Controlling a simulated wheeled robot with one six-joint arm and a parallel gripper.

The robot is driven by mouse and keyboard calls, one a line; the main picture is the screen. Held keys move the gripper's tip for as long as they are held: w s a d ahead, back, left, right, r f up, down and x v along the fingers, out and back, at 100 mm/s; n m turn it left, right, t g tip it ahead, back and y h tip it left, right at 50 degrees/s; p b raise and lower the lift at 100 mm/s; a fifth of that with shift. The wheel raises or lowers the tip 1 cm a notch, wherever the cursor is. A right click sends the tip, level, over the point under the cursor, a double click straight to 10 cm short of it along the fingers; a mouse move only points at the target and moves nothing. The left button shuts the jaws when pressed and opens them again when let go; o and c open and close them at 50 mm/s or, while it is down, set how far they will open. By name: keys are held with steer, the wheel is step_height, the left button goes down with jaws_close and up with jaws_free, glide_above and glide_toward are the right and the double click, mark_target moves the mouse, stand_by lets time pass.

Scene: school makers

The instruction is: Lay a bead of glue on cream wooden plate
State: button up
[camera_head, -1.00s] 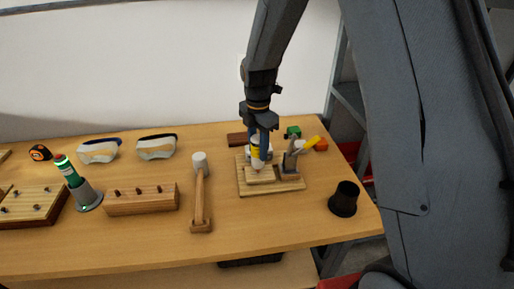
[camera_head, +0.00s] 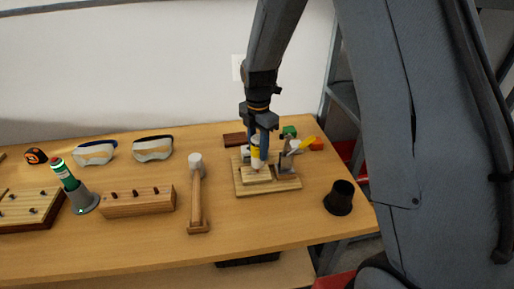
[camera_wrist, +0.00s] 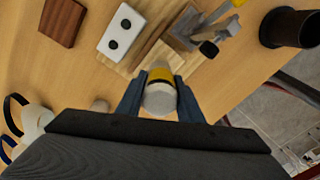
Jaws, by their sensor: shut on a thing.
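My gripper (camera_head: 260,148) points down with its blue fingers shut on a white glue bottle (camera_head: 256,164) with a yellow band. In the wrist view the bottle (camera_wrist: 160,98) is between the two fingers (camera_wrist: 160,85). The cream wooden plate (camera_head: 256,177) lies on a wider wooden board (camera_head: 270,190). The bottle's lower end is over the plate. I cannot tell whether it touches, and no glue is clearly visible. A grey clamp (camera_head: 287,160) with a yellow handle (camera_head: 308,143) stands on the board to the right of the bottle.
A black cup (camera_head: 340,198) stands to the right, a mallet (camera_head: 196,200) lies to the left. A pegged wooden block (camera_head: 140,204) is farther left. A brown block (camera_head: 233,139) and a white block with black holes (camera_wrist: 122,32) lie behind. The front table strip is clear.

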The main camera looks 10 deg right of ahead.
steer(key=shift+d, duration=0.25)
stand_by(0.3)
steer(key=shift+r+p, duration=2.5)
steer(key=shift+r, duration=1.1)
steer(key=shift+f, duration=0.1)
